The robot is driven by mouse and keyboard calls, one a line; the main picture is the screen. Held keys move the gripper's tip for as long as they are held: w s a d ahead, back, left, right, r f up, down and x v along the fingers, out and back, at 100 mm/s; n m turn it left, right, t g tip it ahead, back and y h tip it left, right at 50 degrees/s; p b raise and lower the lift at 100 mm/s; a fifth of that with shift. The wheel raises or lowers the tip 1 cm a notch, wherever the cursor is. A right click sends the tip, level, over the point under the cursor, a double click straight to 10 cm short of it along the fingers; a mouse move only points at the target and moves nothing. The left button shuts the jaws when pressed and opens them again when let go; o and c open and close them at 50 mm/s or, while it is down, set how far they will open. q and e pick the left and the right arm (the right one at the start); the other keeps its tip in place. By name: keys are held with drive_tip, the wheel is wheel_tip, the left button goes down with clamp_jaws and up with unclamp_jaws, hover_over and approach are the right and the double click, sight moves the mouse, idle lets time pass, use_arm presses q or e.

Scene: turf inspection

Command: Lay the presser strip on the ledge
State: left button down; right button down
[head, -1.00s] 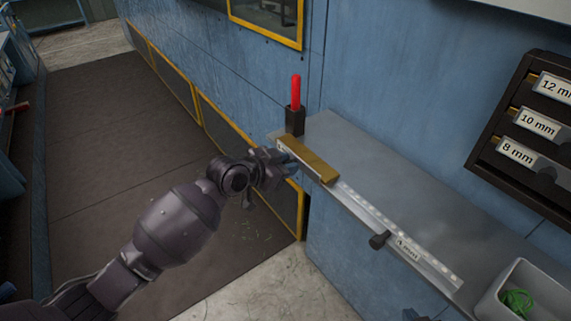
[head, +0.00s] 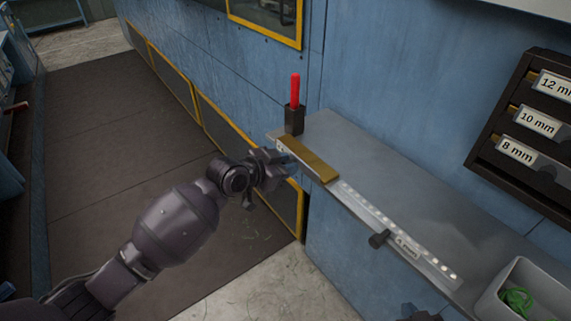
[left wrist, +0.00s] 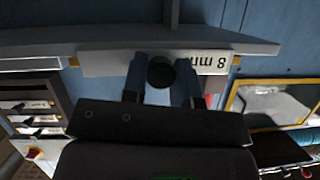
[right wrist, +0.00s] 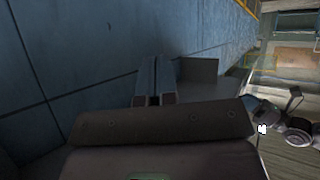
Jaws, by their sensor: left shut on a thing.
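The brass-coloured strip, which I take for the presser strip (head: 310,160), lies along the front edge of the grey ledge (head: 400,185) at its far end. The left wrist view shows its white front plate (left wrist: 105,62), marked "8 mm", with a round dark knob (left wrist: 160,73). My left gripper (head: 278,165) is shut on that knob, at the strip's front side; it also shows in the left wrist view (left wrist: 160,92). Whether the strip's underside fully touches the ledge is hard to tell. My right gripper (right wrist: 156,80) is empty, its fingers together, away from the strip.
A red-handled tool stands in a dark holder (head: 294,120) at the strip's far end. A bin (head: 535,285) and a labelled rack (head: 500,165) are at right. The ledge's middle is clear.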

use_arm(q)
drive_tip(key=c, duration=0.8)
unclamp_jaws()
drive_tip(key=v, duration=1.1)
